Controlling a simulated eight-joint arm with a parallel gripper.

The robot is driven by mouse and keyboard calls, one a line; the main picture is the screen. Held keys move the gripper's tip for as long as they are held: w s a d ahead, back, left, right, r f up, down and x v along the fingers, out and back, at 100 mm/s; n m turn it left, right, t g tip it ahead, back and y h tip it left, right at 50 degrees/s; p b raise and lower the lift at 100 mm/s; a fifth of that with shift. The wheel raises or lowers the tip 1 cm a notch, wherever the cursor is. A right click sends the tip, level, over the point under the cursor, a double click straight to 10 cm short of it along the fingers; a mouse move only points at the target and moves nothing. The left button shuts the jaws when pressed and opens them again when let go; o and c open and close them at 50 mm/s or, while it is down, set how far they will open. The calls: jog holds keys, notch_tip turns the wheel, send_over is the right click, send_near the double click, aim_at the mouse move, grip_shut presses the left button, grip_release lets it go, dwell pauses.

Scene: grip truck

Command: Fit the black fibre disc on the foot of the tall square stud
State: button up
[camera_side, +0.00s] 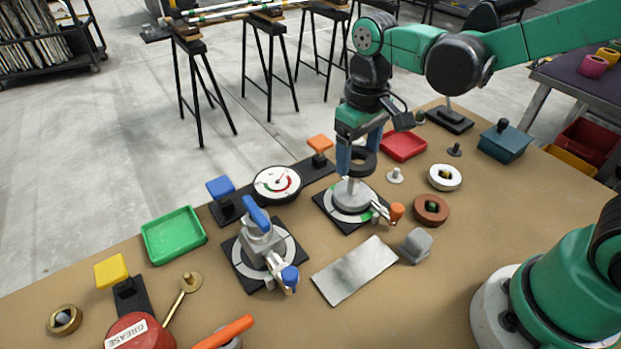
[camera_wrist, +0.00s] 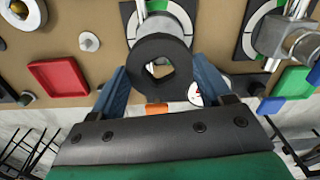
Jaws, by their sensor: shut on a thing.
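My gripper (camera_side: 358,158) has its two blue fingers closed on the black fibre disc (camera_side: 366,163). The disc is a thick ring, held up in the air over the right-hand fixture (camera_side: 352,200). In the wrist view the disc (camera_wrist: 136,60) sits between the fingertips (camera_wrist: 158,70), with its angular hole facing the camera. The right-hand fixture is a grey round hub on a pale ring and dark plate.
A clamp fixture with blue levers (camera_side: 262,245) stands left. An orange-tipped handle (camera_side: 396,211) sticks out beside the right fixture. A dial gauge (camera_side: 278,184), red tray (camera_side: 403,146), white ring (camera_side: 445,177), brown ring (camera_side: 431,210) and metal plate (camera_side: 354,270) lie around.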

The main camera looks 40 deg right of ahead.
aim_at(353, 192)
jog(key=shift+f, duration=0.2)
jog(key=shift+f, duration=0.75)
jog(key=shift+f, duration=0.6)
dwell(0.4)
jog(key=shift+f, duration=0.4)
jog(key=shift+f, duration=0.3)
jog(key=shift+f, duration=0.4)
jog(key=shift+f, duration=0.35)
dwell(0.8)
jog(key=o, duration=1.2)
